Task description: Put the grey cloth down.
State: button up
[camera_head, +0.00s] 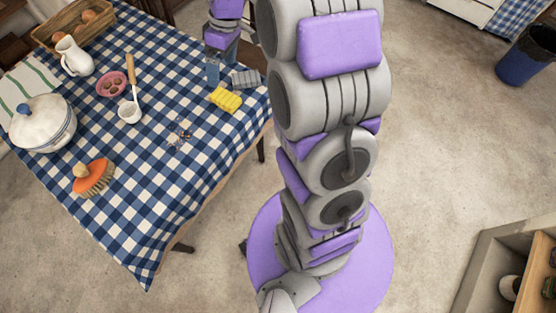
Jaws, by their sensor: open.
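The grey cloth (246,79), small and folded, lies on the blue-and-white checked tablecloth (185,165) near the table's right edge. My gripper (212,72) is open and points down over the table, just left of the grey cloth. I see a small gap between them, and no cloth shows between the fingers. The far side of the gripper is hidden, and its height above the table is hard to tell. A yellow folded cloth (225,100) lies just in front of the grey cloth.
Crumbs (179,133) lie mid-table. The front of the table is clear.

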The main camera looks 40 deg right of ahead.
jog(key=s+a+r+m+h, duration=0.1)
jog(key=s+m, duration=0.1)
jog(key=s, duration=0.8)
jog(key=s+a+r+m+g+h, duration=0.1)
jog(key=s+a+m, duration=0.1)
jog(key=s, duration=0.9)
jog(key=s+a+r+m+h, duration=0.1)
jog(key=s+a+m, duration=0.1)
jog(key=s, duration=0.8)
jog(key=shift+s+r+m, duration=0.35)
jog(key=shift+m, duration=0.45)
jog(key=shift+d, duration=0.1)
